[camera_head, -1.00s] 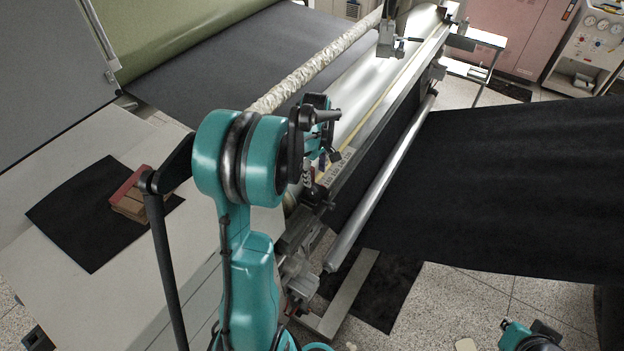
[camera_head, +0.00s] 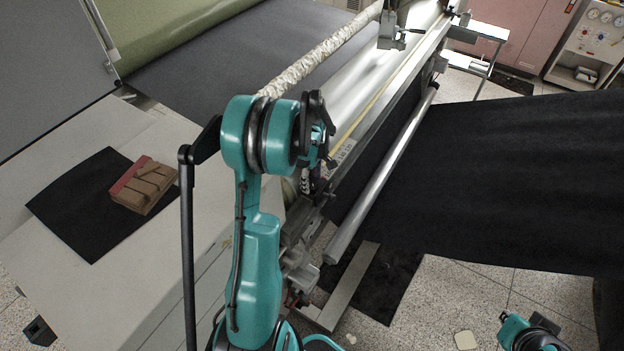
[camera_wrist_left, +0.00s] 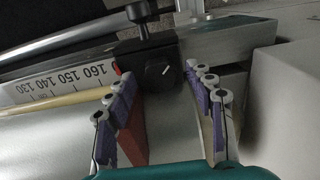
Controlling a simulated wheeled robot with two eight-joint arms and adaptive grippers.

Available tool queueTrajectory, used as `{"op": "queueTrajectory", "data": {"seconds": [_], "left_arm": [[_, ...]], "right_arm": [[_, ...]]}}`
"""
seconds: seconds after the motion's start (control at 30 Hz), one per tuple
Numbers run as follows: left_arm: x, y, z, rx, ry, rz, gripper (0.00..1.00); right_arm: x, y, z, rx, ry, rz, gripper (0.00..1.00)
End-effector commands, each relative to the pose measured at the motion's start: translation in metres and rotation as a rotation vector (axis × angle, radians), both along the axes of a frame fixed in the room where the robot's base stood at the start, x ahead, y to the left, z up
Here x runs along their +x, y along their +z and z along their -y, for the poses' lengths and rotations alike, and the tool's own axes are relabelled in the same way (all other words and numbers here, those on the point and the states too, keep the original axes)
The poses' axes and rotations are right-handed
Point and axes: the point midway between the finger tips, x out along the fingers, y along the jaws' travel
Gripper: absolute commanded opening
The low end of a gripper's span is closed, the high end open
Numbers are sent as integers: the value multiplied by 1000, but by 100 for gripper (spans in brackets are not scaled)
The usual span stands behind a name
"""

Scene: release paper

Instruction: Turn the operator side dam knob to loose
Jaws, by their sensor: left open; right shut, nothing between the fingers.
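The dam knob (camera_wrist_left: 163,72) is a dark block-like knob with a short slanted white mark. In the left wrist view it sits beside the high end of a printed scale (camera_wrist_left: 75,80). My left gripper (camera_wrist_left: 165,84) is open, its purple-and-white fingers on either side of the knob; I cannot tell whether they touch it. In the head view, my teal left arm mostly hides the near end of the machine (camera_head: 350,160), and the knob cannot be made out there. At the lower right, only part of my right arm shows; its fingers are not visible.
A dark post with a round top (camera_wrist_left: 143,15) stands just behind the knob. A pale block-like surface (camera_wrist_left: 285,105) lies close on the right. A metal roller (camera_head: 385,175) runs along the machine, with black sheet material (camera_head: 520,180) beyond.

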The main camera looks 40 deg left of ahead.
Motion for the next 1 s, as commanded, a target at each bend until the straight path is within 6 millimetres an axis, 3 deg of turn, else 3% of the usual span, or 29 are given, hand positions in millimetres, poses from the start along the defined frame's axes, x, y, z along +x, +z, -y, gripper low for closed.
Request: {"op": "queueTrajectory", "data": {"seconds": [0.03,0.2,0.67,1.0], "left_arm": [[0,0,0,0,0,0,49],[0,0,0,0,0,0,4],[0,0,0,0,-72,0,4],[0,-1,0,0,-335,1,4]], "right_arm": [[0,0,0,0,0,0,0],[0,0,0,0,0,0,0],[0,-5,0,0,0,0,0],[0,-20,0,0,0,0,0]]}}
